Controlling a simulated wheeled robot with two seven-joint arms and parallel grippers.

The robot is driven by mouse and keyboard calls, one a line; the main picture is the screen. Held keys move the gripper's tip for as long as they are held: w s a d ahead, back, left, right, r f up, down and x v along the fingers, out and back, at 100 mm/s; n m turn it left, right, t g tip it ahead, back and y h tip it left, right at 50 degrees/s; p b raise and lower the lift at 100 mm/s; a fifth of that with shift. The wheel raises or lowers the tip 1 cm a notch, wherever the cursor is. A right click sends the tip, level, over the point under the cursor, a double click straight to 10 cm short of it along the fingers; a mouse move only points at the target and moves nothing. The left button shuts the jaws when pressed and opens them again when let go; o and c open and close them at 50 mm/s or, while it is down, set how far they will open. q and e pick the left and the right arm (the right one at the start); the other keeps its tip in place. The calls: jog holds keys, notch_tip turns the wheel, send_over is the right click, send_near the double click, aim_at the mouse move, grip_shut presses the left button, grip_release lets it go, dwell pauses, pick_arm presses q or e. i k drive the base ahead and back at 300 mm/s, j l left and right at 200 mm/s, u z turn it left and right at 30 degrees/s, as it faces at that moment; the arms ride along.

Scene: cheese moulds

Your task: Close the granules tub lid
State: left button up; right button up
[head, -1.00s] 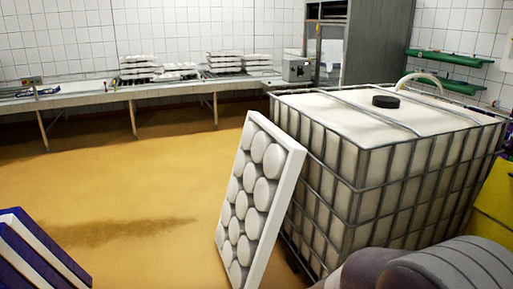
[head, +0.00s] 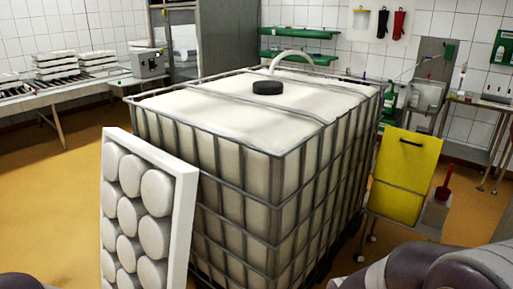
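A yellow panel (head: 411,162) with a dark handle near its top stands tilted on the right, behind the large tank. Neither gripper is in view; only parts of my arms show at the bottom edge.
A large caged white tank (head: 260,160) with a black cap (head: 268,88) fills the middle. A white mould panel (head: 150,215) leans on its left. A bench (head: 70,95) with stacked moulds stands at the left; yellow floor (head: 45,215) is clear there.

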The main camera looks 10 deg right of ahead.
aim_at(406, 159)
jog(key=i+z, duration=0.25)
jog(key=z, duration=0.15)
jog(key=i+z, duration=0.35)
jog(key=i+j+z, duration=0.15)
jog(key=z, duration=0.25)
jog(key=i+j+z, duration=0.2)
jog(key=z, duration=0.2)
jog(key=i+l+z, duration=0.15)
jog(key=i, duration=0.55)
jog(key=i+l+z, duration=0.15)
jog(key=i+l, duration=0.15)
jog(key=i, duration=0.4)
jog(key=i+z, duration=0.15)
jog(key=i, duration=0.55)
